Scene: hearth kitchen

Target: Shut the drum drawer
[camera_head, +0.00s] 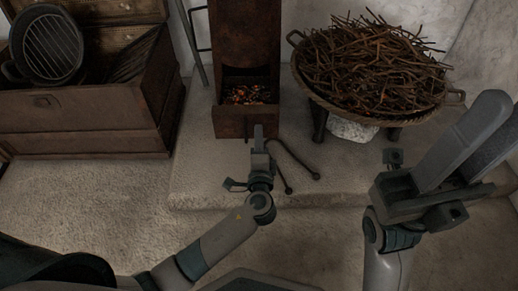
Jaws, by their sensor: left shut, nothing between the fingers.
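The rusty drum (245,40) stands upright on the stone ledge. Its drawer (228,123) is pulled out at the bottom, and glowing embers (248,93) show inside. My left gripper (258,133) is shut and empty, with its fingertips at the front of the drawer, right of its middle. I cannot tell whether they touch it. My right gripper (480,140) is large and close to the camera at the right, far from the drawer. Whether its fingers are apart is unclear.
Tongs (296,160) lie on the ledge (205,170) just right of my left gripper. A wide basket of twigs (375,70) stands on legs at the right. A wooden chest (80,120) with a grill pan (47,45) is at the left. The floor at left is clear.

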